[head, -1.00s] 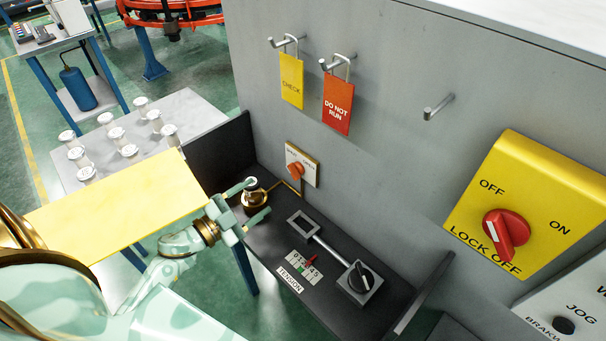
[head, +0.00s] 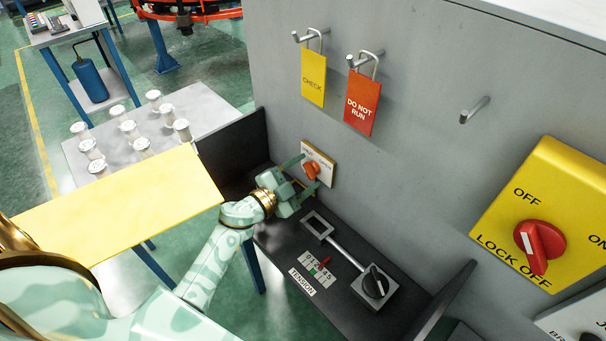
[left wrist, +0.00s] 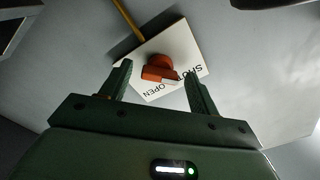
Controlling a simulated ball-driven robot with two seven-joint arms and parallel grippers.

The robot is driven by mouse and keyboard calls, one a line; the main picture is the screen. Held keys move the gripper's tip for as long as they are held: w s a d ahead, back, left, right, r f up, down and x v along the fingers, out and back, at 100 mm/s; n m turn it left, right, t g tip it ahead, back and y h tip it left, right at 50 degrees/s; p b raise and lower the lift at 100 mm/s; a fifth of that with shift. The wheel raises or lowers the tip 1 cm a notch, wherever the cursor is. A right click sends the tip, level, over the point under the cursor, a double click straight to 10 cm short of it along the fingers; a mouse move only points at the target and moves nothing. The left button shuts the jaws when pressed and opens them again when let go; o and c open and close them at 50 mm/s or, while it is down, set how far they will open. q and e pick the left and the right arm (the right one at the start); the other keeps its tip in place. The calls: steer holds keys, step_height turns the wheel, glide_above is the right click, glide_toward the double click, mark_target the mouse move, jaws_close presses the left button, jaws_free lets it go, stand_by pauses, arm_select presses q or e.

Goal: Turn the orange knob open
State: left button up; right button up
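The orange knob (head: 312,171) sits on a small white plate (head: 326,158) on the grey cabinet wall. In the left wrist view the knob (left wrist: 160,67) lies ahead of and between the fingers, and the plate (left wrist: 186,50) shows the word OPEN and part of another word. My left gripper (head: 304,174) is open with a finger to either side of the knob in the head view. In the left wrist view its fingers (left wrist: 158,88) stand apart with nothing between their pads, just short of the knob. My right gripper is not in view.
A dark shelf (head: 270,240) below holds a tension gauge (head: 318,268) and a black dial (head: 375,282). Yellow and red tags hang above. A yellow board (head: 120,205) and a table with white spools (head: 130,130) stand left.

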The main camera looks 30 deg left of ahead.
arm_select(q)
steer(key=shift+d, duration=0.15)
steer(key=c, duration=0.9)
steer(key=shift+o, duration=0.2)
steer(key=m+b, duration=0.4)
steer(key=m, duration=1.3)
steer(key=shift+f+m, duration=0.15)
steer(key=shift+m, duration=0.25)
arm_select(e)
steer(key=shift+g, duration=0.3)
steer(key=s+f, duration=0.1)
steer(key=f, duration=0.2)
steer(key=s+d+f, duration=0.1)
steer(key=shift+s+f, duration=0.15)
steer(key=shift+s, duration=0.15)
arm_select(q)
steer(key=shift+a, duration=0.2)
steer(key=o, duration=1)
